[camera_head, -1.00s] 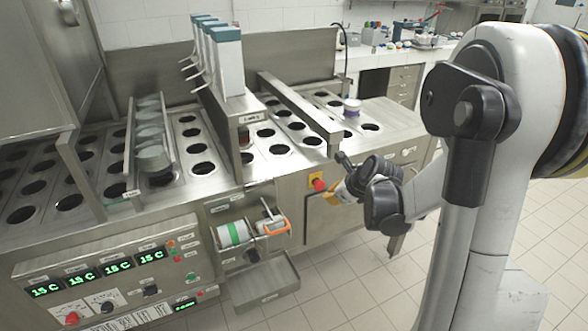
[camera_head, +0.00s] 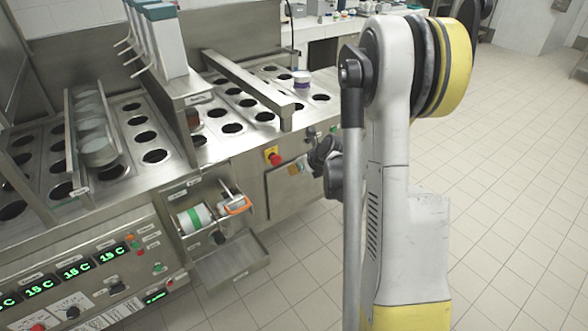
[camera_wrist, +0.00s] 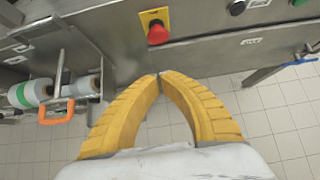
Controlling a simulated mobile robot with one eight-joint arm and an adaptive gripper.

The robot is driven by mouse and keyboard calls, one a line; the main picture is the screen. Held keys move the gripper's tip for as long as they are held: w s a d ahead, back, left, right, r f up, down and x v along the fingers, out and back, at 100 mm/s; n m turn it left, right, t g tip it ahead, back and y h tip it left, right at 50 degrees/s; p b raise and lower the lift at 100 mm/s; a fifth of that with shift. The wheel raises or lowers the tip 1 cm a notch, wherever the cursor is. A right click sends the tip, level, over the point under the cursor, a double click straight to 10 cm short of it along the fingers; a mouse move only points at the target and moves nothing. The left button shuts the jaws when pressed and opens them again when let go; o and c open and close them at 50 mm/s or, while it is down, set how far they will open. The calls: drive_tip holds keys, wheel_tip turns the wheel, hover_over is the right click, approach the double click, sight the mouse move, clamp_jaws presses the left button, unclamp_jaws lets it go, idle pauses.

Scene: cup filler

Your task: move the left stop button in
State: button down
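A red stop button (camera_head: 274,158) on a yellow plate sits on the machine's front, above a grey door panel. It also shows at the top of the wrist view (camera_wrist: 158,33), standing out from its plate. My gripper (camera_wrist: 158,76) has yellow ribbed fingers with their tips together and nothing between them. In the wrist view the tips lie below the button, apart from it in the picture. In the head view my gripper (camera_head: 299,167) is small and partly hidden by my wrist, right of the button. A second red button (camera_head: 72,312) is on the lower left control panel.
A roll holder with a green-and-white roll (camera_head: 194,218) and an orange handle (camera_wrist: 58,112) juts out left of my gripper. An open metal tray (camera_head: 232,262) sticks out below it. A blue handle (camera_wrist: 262,76) is at the right. The tiled floor is clear.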

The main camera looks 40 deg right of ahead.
sight(277, 162)
drive_tip(key=w+f+b, duration=0.3)
drive_tip(key=w+f, duration=0.1)
drive_tip(key=w, duration=0.4)
drive_tip(key=shift+w+f, duration=0.35)
drive_tip(key=shift+w, duration=0.05)
drive_tip(key=shift+w, duration=1)
drive_tip(key=shift+r, duration=0.1)
